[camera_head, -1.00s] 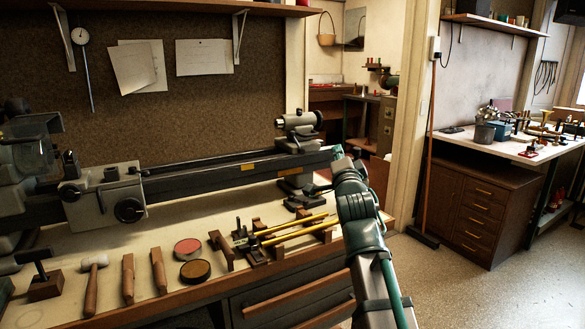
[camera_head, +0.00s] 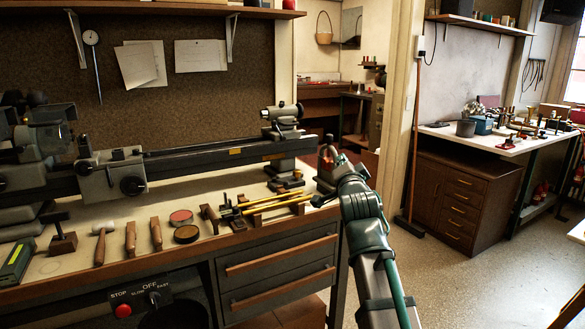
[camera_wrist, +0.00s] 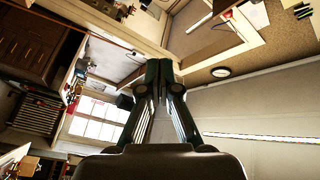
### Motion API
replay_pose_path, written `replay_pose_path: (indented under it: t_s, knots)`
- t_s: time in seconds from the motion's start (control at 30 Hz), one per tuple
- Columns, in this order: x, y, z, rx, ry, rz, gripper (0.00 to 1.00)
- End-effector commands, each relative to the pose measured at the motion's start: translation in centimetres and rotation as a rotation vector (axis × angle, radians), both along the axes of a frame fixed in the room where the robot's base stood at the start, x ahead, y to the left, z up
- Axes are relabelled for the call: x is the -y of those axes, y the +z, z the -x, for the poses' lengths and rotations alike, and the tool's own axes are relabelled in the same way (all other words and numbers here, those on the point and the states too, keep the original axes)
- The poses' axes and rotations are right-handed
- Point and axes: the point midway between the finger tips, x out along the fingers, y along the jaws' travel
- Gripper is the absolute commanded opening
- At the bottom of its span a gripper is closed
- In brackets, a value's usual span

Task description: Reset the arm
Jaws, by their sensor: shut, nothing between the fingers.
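My gripper (camera_wrist: 165,72) shows in the wrist view with its two dark fingers together and nothing between them. The wrist view is tilted and takes in the ceiling, a window and a round dial on the wall. In the head view my arm (camera_head: 365,225) rises from the lower right, in front of the bench's right end. The gripper end (camera_head: 328,155) is small and partly hidden by the arm there. It appears clear of the tools on the bench.
A lathe (camera_head: 125,170) runs along the workbench (camera_head: 75,235). A mallet (camera_head: 101,242), wooden-handled tools, two round tins and yellow rods (camera_head: 275,204) lie in front. A drawer cabinet (camera_head: 462,198) and second bench stand at right. Open floor (camera_head: 445,285) lies between.

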Motion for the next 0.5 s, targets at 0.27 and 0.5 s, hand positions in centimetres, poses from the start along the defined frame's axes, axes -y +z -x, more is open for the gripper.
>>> replay_pose_path:
  t_s: [0.27, 0.5]
  knots:
    - [0.5, -8.1, -0.1, -0.250, -0.020, 0.213, 0.00]
    - [1.0, -20.9, 0.5, -0.555, 0.027, 0.401, 0.00]
